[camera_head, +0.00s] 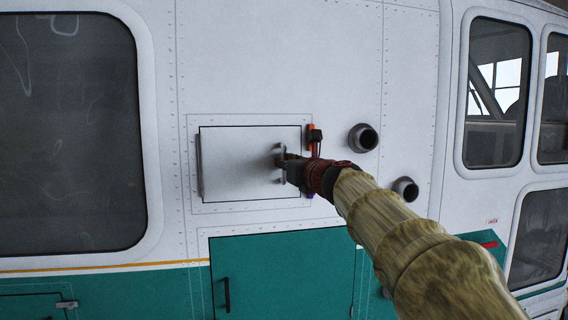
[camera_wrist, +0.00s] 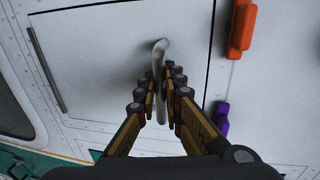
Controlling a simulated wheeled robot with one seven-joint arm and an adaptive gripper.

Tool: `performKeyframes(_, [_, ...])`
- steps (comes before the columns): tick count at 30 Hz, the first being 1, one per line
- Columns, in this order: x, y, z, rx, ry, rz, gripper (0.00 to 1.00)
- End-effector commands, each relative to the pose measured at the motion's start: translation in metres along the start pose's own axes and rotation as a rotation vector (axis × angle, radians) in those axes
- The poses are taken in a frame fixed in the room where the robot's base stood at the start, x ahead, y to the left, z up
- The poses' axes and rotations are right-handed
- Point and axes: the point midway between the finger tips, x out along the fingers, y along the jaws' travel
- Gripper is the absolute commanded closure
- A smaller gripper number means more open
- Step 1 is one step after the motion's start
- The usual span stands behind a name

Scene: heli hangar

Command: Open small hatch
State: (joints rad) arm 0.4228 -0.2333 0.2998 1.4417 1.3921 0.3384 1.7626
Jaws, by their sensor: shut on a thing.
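The small hatch (camera_head: 235,165) is a light grey rectangular panel on the white helicopter side, above a green door. It looks shut, with a dark gap line around its edge and a hinge strip on its left side. In the wrist view the hatch (camera_wrist: 95,50) fills the upper left. A pale metal handle (camera_wrist: 159,50) stands out near its right edge. My gripper (camera_wrist: 165,88) has its two fingers on either side of this handle and is shut on it. In the head view my gripper (camera_head: 283,163) reaches the hatch's right side and hides part of the handle.
An orange piece (camera_wrist: 241,28) and a purple piece (camera_wrist: 221,117) sit on the wall right of the hatch. Two round pipe stubs (camera_head: 363,138) (camera_head: 405,189) stick out farther right. The green door (camera_head: 283,270) with a dark handle is below. A large window (camera_head: 68,130) lies left.

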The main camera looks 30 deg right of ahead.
Motion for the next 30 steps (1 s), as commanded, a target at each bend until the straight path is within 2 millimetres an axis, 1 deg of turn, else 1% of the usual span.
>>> performKeyframes(6, [-0.012, 0.007, 0.003, -0.001, -0.001, -0.047, 1.00])
performKeyframes(15, [-0.033, 0.019, 0.003, -0.001, -0.001, -0.160, 1.00])
performKeyframes(21, [-0.044, 0.025, 0.002, 0.000, -0.001, -0.219, 1.00])
performKeyframes(27, [-0.054, 0.032, 0.002, 0.000, -0.001, -0.270, 1.00])
performKeyframes(30, [-0.059, 0.035, 0.002, 0.000, -0.003, -0.268, 1.00])
